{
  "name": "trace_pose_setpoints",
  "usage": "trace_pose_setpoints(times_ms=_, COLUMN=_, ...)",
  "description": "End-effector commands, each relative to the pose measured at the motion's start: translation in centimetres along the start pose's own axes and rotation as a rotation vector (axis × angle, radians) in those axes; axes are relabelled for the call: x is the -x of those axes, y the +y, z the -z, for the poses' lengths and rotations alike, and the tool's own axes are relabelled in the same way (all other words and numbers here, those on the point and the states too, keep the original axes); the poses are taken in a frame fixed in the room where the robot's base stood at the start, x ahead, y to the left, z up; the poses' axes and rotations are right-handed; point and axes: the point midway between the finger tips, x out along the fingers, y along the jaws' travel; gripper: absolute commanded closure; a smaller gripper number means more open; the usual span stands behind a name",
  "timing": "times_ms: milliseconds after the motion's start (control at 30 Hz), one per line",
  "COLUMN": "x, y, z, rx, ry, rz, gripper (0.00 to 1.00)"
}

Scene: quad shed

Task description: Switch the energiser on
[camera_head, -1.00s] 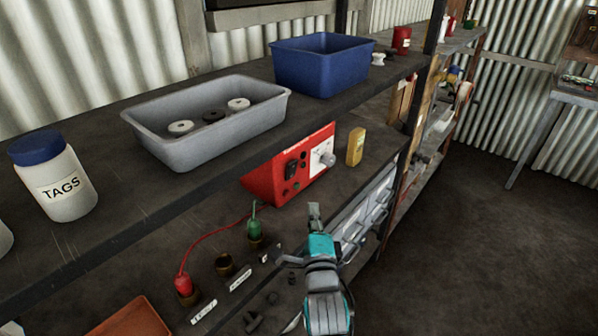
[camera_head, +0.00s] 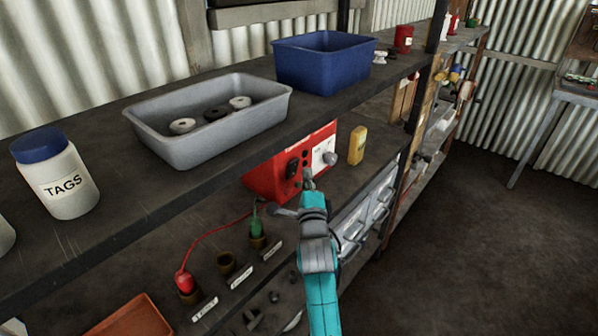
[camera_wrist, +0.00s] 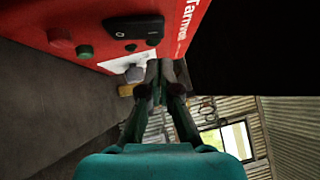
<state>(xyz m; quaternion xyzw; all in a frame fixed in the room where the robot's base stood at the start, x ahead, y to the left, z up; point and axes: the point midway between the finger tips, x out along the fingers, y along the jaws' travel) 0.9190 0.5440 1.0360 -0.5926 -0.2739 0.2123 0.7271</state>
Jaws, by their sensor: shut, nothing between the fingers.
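The energiser is a red box (camera_head: 262,181) on the shelf below the top one, with a black rocker switch (camera_head: 292,168) and a white panel with a grey knob (camera_head: 329,158). In the wrist view the red face (camera_wrist: 88,15) fills the upper left, with the black rocker switch (camera_wrist: 134,29), a red button (camera_wrist: 61,40) and a green button (camera_wrist: 84,52). My gripper (camera_head: 309,178) is shut and empty, just in front of the box's face, below and right of the switch. It also shows in the wrist view (camera_wrist: 159,68). Contact cannot be told.
A red lead runs to a red plug (camera_head: 184,283); a green plug (camera_head: 256,228) sits in another socket. The upper shelf, with a grey tray (camera_head: 215,137) and blue bin (camera_head: 322,62), overhangs the box. A yellow block (camera_head: 357,145) stands right of it.

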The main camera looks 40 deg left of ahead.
Motion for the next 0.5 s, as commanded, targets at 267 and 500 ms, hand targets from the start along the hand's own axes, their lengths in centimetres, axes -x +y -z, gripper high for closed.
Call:
trace_pose_setpoints(times_ms=267, x=-1.8, y=0.0, z=-2.0, rx=0.0, ry=-0.002, rz=0.001, gripper=1.0)
trace_pose_setpoints(times_ms=500, x=-1.9, y=0.0, z=-2.1, rx=0.0, ry=-0.001, rz=0.001, gripper=1.0)
